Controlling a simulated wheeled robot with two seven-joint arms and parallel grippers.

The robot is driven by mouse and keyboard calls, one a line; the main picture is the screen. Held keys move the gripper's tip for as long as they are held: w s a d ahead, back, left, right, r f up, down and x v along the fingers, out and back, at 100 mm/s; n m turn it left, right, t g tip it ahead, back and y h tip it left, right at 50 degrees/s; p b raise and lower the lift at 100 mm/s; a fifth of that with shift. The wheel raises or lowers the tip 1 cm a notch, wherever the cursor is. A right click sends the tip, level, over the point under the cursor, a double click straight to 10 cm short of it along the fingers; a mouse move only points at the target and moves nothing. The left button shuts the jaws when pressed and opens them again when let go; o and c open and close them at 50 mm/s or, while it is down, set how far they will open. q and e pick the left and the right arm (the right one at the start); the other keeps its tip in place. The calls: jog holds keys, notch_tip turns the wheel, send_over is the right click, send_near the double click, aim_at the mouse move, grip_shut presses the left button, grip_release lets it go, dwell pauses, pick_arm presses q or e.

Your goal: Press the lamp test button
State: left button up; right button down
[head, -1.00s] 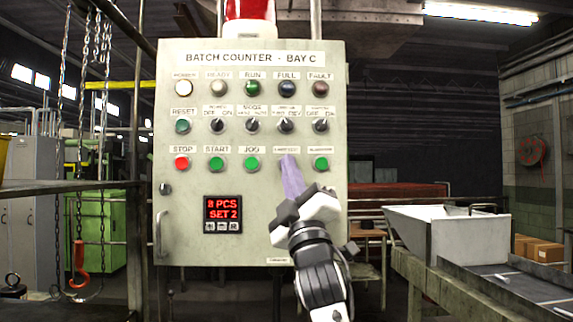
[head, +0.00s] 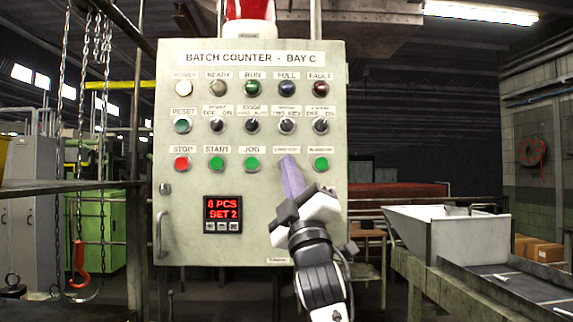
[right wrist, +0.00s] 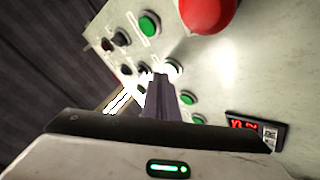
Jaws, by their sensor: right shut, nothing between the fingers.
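The grey control panel (head: 265,215), headed "BATCH COUNTER - BAY C", faces me. My right gripper (head: 290,172) is shut and empty, its purple fingers pointing up at the panel. The fingertips cover the spot in the bottom button row between the green JOG button (head: 251,163) and another green button (head: 321,163). A small label (head: 287,147), apparently the lamp test one, sits just above the tips; the button under it is hidden. In the right wrist view the fingers (right wrist: 161,88) end beside a bright pale round spot (right wrist: 172,70). I cannot tell whether they touch. My left gripper is out of view.
Selector knobs (head: 286,125) and round lamps (head: 252,88) sit above the button row. A red STOP button (head: 182,163) and a red digital display (head: 222,210) are at left. A metal hopper (head: 450,232) stands to the right; chains with a hook (head: 79,258) hang at left.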

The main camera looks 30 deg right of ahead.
jog(key=shift+w+d, duration=0.1)
jog(key=shift+w, duration=0.1)
dwell(0.4)
jog(key=shift+w+d, duration=0.15)
jog(key=shift+w, duration=0.05)
jog(key=shift+s, duration=0.1)
jog(key=shift+s+a, duration=0.2)
jog(key=shift+s, duration=0.05)
dwell(0.4)
jog(key=s+a+p, duration=0.1)
jog(key=s+a, duration=0.2)
jog(key=s, duration=0.2)
dwell(0.4)
dwell(0.4)
